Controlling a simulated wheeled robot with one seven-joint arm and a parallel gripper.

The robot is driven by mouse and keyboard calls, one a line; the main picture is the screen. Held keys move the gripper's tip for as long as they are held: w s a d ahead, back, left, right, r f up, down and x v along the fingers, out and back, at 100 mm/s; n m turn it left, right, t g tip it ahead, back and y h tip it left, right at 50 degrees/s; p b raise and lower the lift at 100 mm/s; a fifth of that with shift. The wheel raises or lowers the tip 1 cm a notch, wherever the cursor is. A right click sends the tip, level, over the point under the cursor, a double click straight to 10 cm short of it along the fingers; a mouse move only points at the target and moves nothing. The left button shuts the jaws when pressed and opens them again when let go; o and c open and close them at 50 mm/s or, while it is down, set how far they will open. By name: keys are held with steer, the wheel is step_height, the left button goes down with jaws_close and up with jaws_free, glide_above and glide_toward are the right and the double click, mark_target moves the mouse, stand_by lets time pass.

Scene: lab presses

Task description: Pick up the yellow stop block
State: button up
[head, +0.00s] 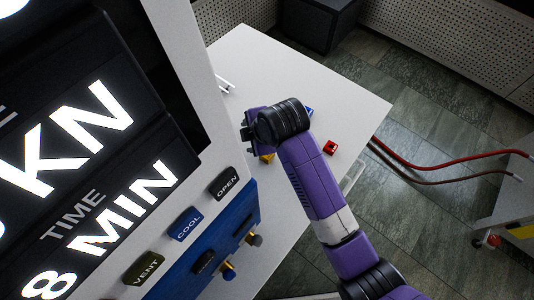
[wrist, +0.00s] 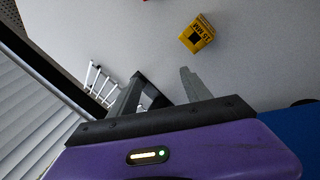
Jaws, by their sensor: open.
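The yellow stop block (wrist: 198,35) lies on the white table top in the wrist view, with dark lettering and a black square on it. It is beyond my fingertips and a little to their right, apart from them. In the head view only a small yellow part (head: 267,158) shows below my wrist; the rest is hidden behind my arm. My gripper (wrist: 162,80) is open, its two grey fingers spread with nothing between them. In the head view my gripper (head: 247,128) is partly hidden beside the press panel.
A red block (head: 330,148) and a partly hidden blue block (head: 309,112) are on the white table (head: 345,95). A white rack (wrist: 98,80) stands left of my fingers. The press panel (head: 200,225) with buttons and knobs fills the head view's left. Red hoses (head: 430,167) run at right.

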steer(key=d+n+g+h, duration=0.1)
steer(key=n, duration=0.1)
steer(key=s+d+r+n+g+h, duration=0.1)
steer(key=n+g, duration=0.1)
steer(key=s+d+n+g, duration=0.1)
steer(key=n, duration=0.1)
steer(key=shift+d+r+h, duration=0.2)
steer(key=shift+r+h, duration=0.2)
steer(key=shift+s+d+r+n+g, duration=0.25)
steer(key=shift+n+g, duration=0.15)
steer(key=shift+n, duration=0.1)
steer(key=shift+s+d+f+p, duration=0.1)
steer(key=shift+f+p, duration=0.1)
steer(key=shift+f, duration=1.1)
steer(key=shift+d+f+p, duration=0.15)
steer(key=shift+f+p, duration=0.05)
steer(key=shift+f, duration=1.05)
steer(key=shift+s+d+f+p, duration=0.1)
steer(key=shift+f+p, duration=0.1)
steer(key=shift+f, duration=1.1)
jaws_close()
